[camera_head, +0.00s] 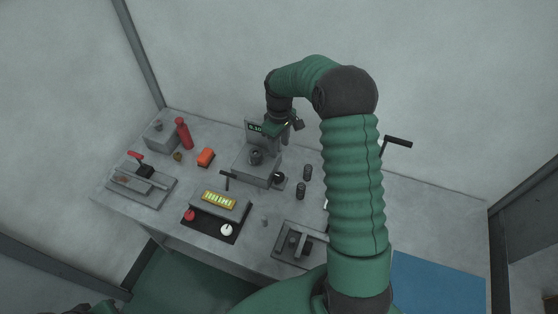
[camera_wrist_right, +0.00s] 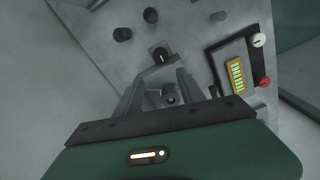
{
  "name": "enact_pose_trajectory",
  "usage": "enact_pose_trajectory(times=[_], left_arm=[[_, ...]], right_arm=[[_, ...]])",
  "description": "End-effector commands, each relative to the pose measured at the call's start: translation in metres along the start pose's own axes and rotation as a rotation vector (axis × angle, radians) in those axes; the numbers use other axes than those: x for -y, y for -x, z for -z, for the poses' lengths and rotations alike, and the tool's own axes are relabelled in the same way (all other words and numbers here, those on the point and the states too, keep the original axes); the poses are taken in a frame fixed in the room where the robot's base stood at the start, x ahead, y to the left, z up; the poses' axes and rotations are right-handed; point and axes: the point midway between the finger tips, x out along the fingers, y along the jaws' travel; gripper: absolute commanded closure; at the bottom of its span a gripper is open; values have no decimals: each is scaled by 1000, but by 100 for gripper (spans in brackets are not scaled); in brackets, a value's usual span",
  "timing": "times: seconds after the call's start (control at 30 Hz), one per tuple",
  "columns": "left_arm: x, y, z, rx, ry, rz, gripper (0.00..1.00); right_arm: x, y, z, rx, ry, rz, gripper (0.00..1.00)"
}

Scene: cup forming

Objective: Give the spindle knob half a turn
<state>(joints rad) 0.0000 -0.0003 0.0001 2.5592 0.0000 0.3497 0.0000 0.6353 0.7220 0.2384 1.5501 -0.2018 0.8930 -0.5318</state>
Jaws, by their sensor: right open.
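A black knob with a white pointer mark, which looks like the spindle knob (camera_head: 278,177), sits at the front right foot of the grey forming machine (camera_head: 250,166). It also shows in the right wrist view (camera_wrist_right: 160,53), beyond the fingertips. My right gripper (camera_head: 291,125) is above the machine, beside its small display (camera_head: 255,127). In the right wrist view its two grey fingers (camera_wrist_right: 162,82) are apart. A small round dark part of the machine (camera_wrist_right: 170,98) shows between them, with nothing held.
Two black posts (camera_head: 304,181) stand right of the knob. A panel with a yellow gauge (camera_head: 219,200), red and white knobs is at the front. A red bottle (camera_head: 183,134), an orange block (camera_head: 206,157) and a red-handled fixture (camera_head: 141,182) are left. A grey fixture (camera_head: 298,244) is front right.

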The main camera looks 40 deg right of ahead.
Motion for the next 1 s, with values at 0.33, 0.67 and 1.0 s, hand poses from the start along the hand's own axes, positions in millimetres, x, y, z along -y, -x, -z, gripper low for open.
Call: enact_pose_trajectory(times=[0.33,0.67,1.0], left_arm=[[0,10,2,2,0,0,74],[0,23,5,1,0,0,74],[0,26,6,1,0,0,74]], right_arm=[[2,-63,-1,5,-26,5,54],[2,-144,-1,2,-24,3,54],[1,-171,0,-1,-24,-1,54]])
